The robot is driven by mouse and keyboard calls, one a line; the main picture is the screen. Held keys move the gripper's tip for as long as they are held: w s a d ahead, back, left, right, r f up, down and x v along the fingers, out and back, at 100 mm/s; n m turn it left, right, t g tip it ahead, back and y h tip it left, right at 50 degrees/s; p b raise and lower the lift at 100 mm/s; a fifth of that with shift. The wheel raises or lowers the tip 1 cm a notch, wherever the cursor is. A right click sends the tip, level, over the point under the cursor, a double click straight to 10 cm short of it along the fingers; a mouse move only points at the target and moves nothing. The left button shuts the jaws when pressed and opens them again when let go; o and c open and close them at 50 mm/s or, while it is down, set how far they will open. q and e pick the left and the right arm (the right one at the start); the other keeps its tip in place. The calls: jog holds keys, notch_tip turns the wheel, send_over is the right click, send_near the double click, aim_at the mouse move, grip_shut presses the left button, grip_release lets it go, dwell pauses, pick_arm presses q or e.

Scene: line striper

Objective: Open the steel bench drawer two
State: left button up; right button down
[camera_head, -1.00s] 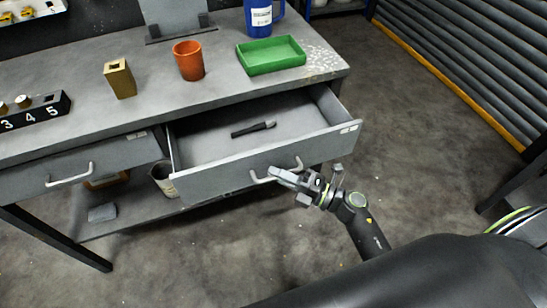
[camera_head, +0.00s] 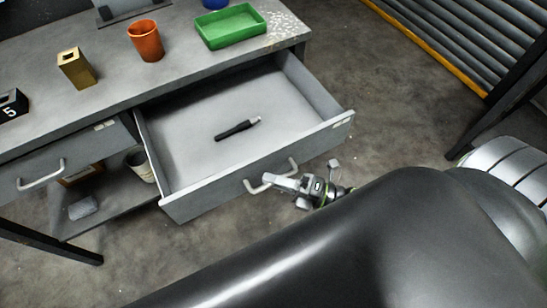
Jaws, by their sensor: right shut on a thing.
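The steel bench drawer (camera_head: 195,205) on the right side of the bench is pulled well out, its grey interior showing. Its silver handle (camera_head: 254,188) is on the front face. My right gripper (camera_head: 276,181) is at the right part of this handle and shut on it. A dark pen-like tool with a light tip (camera_head: 237,130) lies on the drawer floor. A second drawer (camera_head: 70,165) at the left is shut, with its own handle (camera_head: 41,176). My left gripper is not in view.
On the bench top (camera_head: 185,65) stand a green tray (camera_head: 230,27), an orange cup (camera_head: 146,41), a brass block (camera_head: 76,68) and a black numbered block (camera_head: 12,105). A lower shelf (camera_head: 115,205) holds a bucket (camera_head: 139,165). A dark post (camera_head: 505,85) stands at the right.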

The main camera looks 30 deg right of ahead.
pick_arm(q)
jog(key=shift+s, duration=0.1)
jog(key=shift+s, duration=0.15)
pick_arm(e)
jog(key=c, duration=1.5)
grip_release()
